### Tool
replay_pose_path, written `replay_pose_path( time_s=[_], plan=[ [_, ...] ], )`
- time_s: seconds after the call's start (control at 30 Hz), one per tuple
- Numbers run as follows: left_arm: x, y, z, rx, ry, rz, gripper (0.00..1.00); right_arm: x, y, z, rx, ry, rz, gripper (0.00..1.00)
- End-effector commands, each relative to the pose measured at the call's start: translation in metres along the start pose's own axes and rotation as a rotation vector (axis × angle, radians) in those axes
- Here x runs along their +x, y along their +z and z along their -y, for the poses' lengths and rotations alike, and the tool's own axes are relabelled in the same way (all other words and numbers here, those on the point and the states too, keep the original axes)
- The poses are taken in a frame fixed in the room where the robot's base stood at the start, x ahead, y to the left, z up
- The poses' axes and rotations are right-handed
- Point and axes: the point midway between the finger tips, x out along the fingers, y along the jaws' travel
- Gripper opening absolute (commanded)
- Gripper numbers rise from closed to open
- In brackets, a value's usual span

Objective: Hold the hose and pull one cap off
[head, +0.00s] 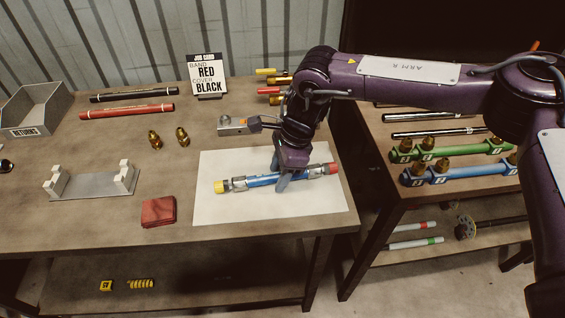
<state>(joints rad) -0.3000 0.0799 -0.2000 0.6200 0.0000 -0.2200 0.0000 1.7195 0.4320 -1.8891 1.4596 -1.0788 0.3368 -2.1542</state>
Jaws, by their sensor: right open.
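A blue hose (261,180) with metal end fittings lies on a white mat (250,211) on the table. A yellow cap (219,187) sits on its left end and a red cap (333,169) on its right end. My right gripper (281,176) is open and points down over the middle of the hose. One finger shows in front of the hose and one behind it. The gripper body hides part of the hose, and I cannot tell whether the fingers touch it. My left gripper is not in view.
A job card (208,77) stands at the back. Red and black hoses (127,111), brass fittings (155,139), a grey cradle (92,184), a red cloth (158,211) and a returns bin (36,108) lie left. A side table holds green (450,150) and blue racks (460,173).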

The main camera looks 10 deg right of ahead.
Motion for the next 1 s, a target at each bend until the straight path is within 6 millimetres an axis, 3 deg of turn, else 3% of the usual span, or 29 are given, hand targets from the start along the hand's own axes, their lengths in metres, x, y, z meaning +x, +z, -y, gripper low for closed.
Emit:
replay_pose_path(
  time_s=[0.23, 0.6, 0.7, 0.73, 0.87, 1.0],
  plan=[
    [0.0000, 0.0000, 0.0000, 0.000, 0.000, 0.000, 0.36, 0.0007, 0.0000, 0.0001, 0.000, 0.000, 0.000, 0.47],
    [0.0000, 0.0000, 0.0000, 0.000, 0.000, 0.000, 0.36, 0.0003, -0.0001, 0.0001, 0.000, 0.000, 0.000, 0.00],
    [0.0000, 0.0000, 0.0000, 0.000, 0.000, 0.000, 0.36, 0.0003, -0.0001, 0.0001, 0.000, 0.000, 0.000, 0.00],
    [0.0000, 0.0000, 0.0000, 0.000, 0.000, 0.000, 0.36, 0.0002, -0.0001, 0.0001, 0.000, 0.000, 0.000, 0.19],
    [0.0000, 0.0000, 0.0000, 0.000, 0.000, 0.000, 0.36, 0.0002, -0.0001, 0.0001, 0.000, 0.000, 0.000, 0.02],
    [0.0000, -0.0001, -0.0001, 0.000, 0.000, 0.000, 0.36, 0.0001, -0.0001, 0.0002, 0.000, 0.000, 0.000, 0.00]
  ],
)
